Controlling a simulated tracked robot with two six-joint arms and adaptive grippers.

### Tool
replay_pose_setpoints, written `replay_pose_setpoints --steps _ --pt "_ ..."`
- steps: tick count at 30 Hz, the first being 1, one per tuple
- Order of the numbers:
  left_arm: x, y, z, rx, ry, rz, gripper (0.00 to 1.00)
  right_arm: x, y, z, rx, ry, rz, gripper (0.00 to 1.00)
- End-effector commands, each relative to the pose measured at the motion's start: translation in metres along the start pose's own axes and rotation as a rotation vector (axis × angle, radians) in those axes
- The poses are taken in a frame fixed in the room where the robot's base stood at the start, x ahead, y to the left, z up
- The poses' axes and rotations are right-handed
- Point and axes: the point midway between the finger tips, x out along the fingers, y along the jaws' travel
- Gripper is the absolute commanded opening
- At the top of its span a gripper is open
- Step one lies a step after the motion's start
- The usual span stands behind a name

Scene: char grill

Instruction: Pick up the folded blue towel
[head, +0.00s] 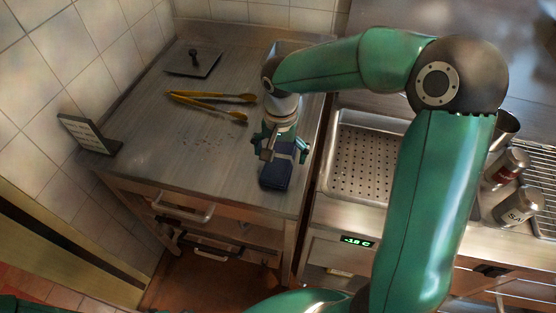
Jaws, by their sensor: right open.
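The folded blue towel (276,174) lies on the grey metal counter (190,155), close to its front right corner. It looks dark navy and compact. My right gripper (279,152) is directly over the towel, pointing down, with its fingers spread at the towel's far part. The fingers hide part of the towel, and I cannot tell whether they touch it. The right gripper is open. My left gripper is not in the picture.
Yellow-handled tongs (212,101) and a dark flat press (192,63) lie farther back. A small dark stand (88,134) is at the left edge. A perforated steel tray (362,158) is to the right, with shakers (518,205) beyond my right arm. The counter's front left is clear.

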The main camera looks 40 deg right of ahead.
Motion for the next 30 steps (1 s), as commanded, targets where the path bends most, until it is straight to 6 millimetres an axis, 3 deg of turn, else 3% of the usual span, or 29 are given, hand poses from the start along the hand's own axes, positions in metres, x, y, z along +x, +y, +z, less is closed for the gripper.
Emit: replay_pose_setpoints --steps 4,11,23,30 --pt "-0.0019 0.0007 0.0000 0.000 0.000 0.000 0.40 0.0145 0.0002 0.0001 -0.001 0.000 0.001 1.00" --pt "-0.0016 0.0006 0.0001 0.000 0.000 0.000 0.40 0.0166 -0.0002 -0.0002 0.000 0.001 -0.001 1.00" --pt "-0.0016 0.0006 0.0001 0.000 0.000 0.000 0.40 0.0163 0.0000 -0.0002 0.000 0.001 -0.001 0.37" --pt "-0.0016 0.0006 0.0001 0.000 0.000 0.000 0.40 0.0160 -0.0001 -0.0002 0.000 0.001 -0.001 0.35"
